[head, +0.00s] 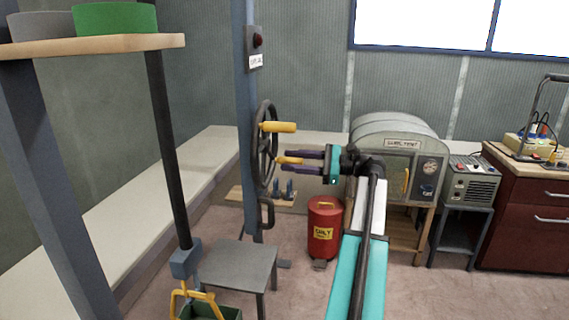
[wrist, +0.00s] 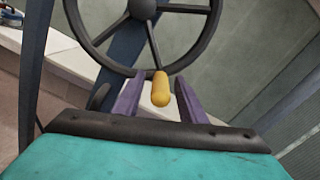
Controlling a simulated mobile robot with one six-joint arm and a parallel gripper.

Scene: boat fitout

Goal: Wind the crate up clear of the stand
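A dark spoked wheel (head: 264,145) is mounted on a blue-grey post (head: 246,100). One yellow grip (head: 279,127) sticks out from its upper part and another, smaller-looking yellow grip (head: 288,160) is lower. My gripper (head: 290,160) is at the lower grip with its purple fingers apart. In the wrist view the yellow grip (wrist: 161,90) lies between the fingers, with gaps on both sides. The green crate (head: 226,313) shows only partly at the bottom edge, under a yellow bail and a blue block (head: 186,260). A grey stand (head: 240,262) is beside it; what bears the crate is hidden.
A red can (head: 323,230) stands on the floor right of the post. A domed grey cabinet (head: 400,150) and a dark red drawer unit (head: 530,220) are farther right. A shelf (head: 110,44) with round tubs overhangs upper left. A long pale bench (head: 150,205) runs along the left wall.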

